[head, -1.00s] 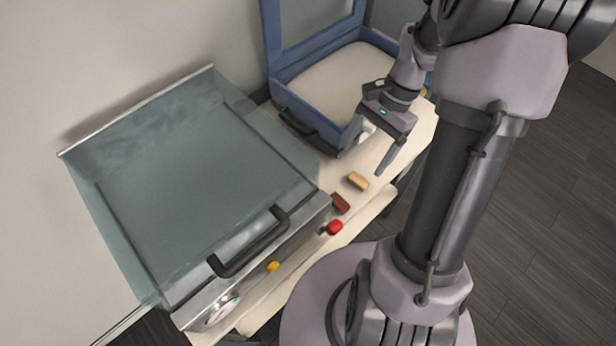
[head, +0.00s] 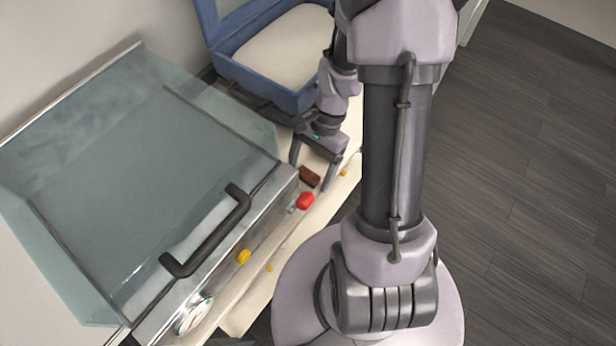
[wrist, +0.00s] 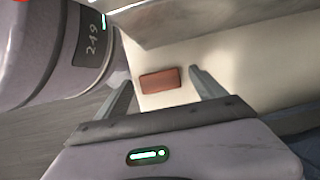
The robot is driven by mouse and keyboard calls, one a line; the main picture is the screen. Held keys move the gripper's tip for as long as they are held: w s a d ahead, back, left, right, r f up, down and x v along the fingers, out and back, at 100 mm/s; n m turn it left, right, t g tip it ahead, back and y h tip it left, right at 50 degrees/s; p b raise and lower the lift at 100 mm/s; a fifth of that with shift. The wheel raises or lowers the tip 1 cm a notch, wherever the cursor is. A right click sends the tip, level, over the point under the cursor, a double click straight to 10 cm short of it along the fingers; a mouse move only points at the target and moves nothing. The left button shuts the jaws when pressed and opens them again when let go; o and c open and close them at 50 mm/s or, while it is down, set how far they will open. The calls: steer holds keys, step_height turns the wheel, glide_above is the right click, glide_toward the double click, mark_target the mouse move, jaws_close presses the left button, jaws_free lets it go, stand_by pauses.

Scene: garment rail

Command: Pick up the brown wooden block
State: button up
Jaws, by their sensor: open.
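The brown wooden block (head: 309,177) lies on the narrow cream surface beside the metal appliance. It also shows in the wrist view (wrist: 160,79) as a reddish-brown rectangle, lying flat and fully visible. My gripper (head: 309,173) is open, with its two fingers pointing down towards the surface. In the wrist view the block appears between the two fingertips (wrist: 160,78), with pale surface showing on both sides of it. The gripper is empty and does not appear to touch the block. I cannot tell the exact height of the fingertips above the surface.
The appliance with a glassy lid (head: 130,170) and dark handle (head: 207,235) stands left of the block. An open blue case (head: 265,80) stands behind. A small yellow piece (head: 343,173) lies right.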

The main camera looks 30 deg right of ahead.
steer(key=c, duration=1.4)
steer(key=shift+r, duration=0.1)
steer(key=shift+c, duration=0.2)
